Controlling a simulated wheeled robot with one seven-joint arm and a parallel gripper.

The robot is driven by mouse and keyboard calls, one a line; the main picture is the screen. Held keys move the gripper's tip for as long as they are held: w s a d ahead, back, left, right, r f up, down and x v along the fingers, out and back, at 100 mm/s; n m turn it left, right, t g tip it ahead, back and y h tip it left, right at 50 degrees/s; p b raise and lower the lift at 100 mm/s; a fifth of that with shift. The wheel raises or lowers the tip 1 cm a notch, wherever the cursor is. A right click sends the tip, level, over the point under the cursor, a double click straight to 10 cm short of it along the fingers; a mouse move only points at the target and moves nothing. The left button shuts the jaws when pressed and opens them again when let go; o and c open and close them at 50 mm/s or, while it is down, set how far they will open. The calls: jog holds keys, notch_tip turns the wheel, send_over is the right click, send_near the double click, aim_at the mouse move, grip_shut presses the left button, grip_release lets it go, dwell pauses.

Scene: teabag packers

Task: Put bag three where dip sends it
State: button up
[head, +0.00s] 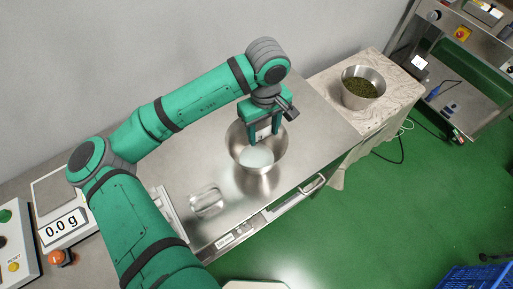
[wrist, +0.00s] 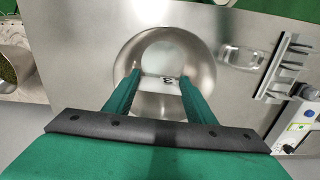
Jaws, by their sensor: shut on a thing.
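My gripper (head: 263,140) points down into a wide steel bowl (head: 237,141) on the metal bench. It is shut on a white teabag marked 3 (wrist: 165,81), which shows between the two green fingers in the wrist view. In the head view the bag (head: 263,132) is a small pale patch between the fingers. A pale round surface, seemingly liquid (head: 257,158), lies in the bowl below the bag. I cannot tell whether the bag's lower edge touches it. The bowl also shows in the wrist view (wrist: 127,52).
A small clear or shiny dish (head: 206,203) lies left of the bowl. A scale (head: 62,230) reads 0.0 g beside a button panel (head: 12,240). A pot of green leaves (head: 362,88) stands on a cloth-covered table. A blue crate (head: 475,278) sits at lower right.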

jog(key=shift+f, duration=1.15)
jog(key=o, duration=1.1)
notch_tip(320, 180, up, 11)
jog(key=shift+f, duration=0.1)
